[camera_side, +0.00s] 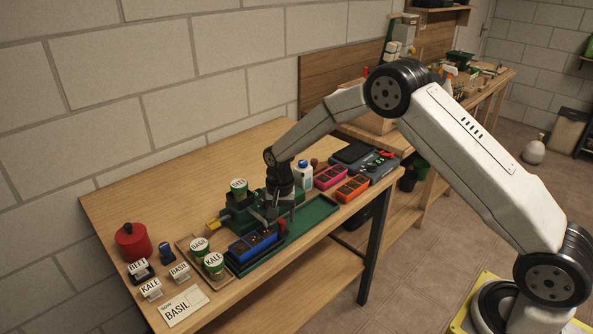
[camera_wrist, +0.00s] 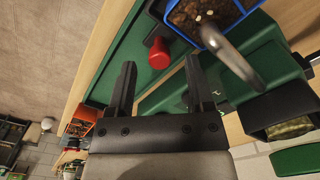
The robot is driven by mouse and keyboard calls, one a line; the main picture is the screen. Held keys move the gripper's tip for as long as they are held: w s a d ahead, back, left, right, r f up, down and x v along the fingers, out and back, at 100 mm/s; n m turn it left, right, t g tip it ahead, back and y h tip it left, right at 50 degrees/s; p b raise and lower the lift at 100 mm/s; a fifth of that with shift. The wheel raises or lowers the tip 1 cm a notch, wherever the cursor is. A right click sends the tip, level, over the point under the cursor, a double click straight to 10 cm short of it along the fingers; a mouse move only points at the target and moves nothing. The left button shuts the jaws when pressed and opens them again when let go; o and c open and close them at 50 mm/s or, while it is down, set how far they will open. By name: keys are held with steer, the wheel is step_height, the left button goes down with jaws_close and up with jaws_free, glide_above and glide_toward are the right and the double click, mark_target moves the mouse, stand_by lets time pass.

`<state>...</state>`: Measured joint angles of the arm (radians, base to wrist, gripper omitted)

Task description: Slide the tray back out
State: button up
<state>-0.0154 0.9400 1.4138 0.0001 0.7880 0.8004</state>
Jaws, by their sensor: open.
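The blue seedling tray (camera_side: 238,252) with dark soil in its cells sits at the left end of a long green base (camera_side: 312,215). In the wrist view, the blue tray (camera_wrist: 216,45) shows at the top, with pale specks on its soil. A red knob (camera_wrist: 159,53) stands on the green base near the tray; whether it joins the tray is unclear. My gripper (camera_wrist: 160,75) is open and empty, the knob just beyond its fingertips and apart from them.
The green machine (camera_side: 238,214) carries a labelled green pot and stands behind the base. A grey curved spout (camera_wrist: 232,52) reaches over the blue tray. Pink (camera_side: 329,178) and orange (camera_side: 351,189) trays lie right. BASIL and KALE pots (camera_side: 213,264) stand left. The base's right part is clear.

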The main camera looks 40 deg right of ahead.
steer(key=shift+f, duration=0.75)
steer(key=shift+c, duration=0.2)
jaws_close()
steer(key=shift+r, duration=0.1)
stand_by(0.7)
